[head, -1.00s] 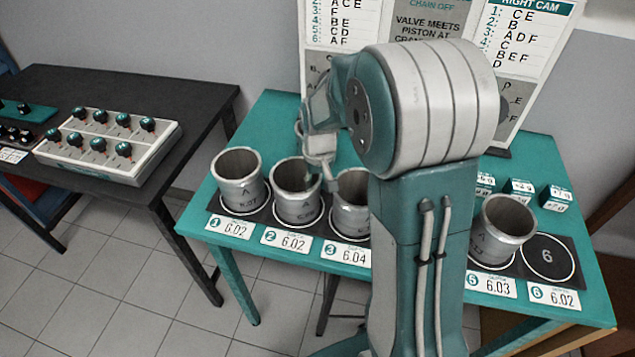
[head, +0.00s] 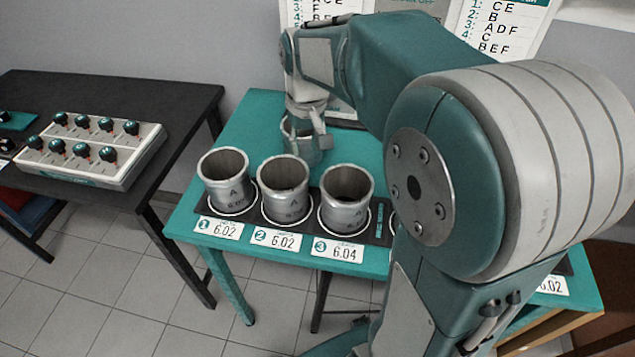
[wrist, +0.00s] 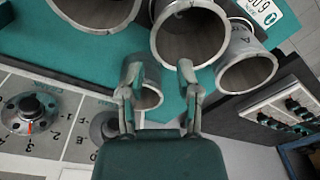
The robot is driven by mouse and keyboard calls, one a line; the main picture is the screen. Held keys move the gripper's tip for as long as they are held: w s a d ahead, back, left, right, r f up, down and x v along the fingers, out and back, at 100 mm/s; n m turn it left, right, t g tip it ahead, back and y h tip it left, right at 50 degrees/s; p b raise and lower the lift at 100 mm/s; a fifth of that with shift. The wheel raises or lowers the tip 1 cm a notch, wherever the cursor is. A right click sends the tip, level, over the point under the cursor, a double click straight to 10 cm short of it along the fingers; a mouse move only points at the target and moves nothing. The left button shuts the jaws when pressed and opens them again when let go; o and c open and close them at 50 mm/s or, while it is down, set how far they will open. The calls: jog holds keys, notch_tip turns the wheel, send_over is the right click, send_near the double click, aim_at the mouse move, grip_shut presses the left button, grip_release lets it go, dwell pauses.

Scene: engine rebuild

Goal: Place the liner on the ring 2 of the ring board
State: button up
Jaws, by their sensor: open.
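A grey open-topped liner (head: 285,190), marked A, stands upright on ring 2 of the black ring board (head: 381,222). It looks like the middle large liner in the wrist view (wrist: 190,38). Similar liners stand on ring 1 (head: 226,180) and ring 3 (head: 346,199). My gripper (head: 308,135) is behind this row, apart from the ring 2 liner. In the wrist view my gripper (wrist: 161,88) has its fingers spread. A smaller open cylinder (wrist: 150,97) shows between them; whether the fingers touch it is unclear. My arm hides rings 4 and 5.
A teal table (head: 252,120) carries the board, with label cards (head: 277,239) along its front. A black table (head: 60,88) with a knob box (head: 85,165) is at left. Lettered wall boards (head: 500,28) stand behind. The wrist view shows a dial panel (wrist: 40,125).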

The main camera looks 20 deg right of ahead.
jog(key=s+a+r+t, duration=0.1)
jog(key=s+a+t, duration=0.1)
jog(key=s, duration=0.7)
jog(key=s+a+r+t, duration=0.2)
jog(key=s, duration=0.7)
jog(key=shift+a+t, duration=0.2)
jog(key=shift+t, duration=0.2)
jog(key=shift+d, duration=0.15)
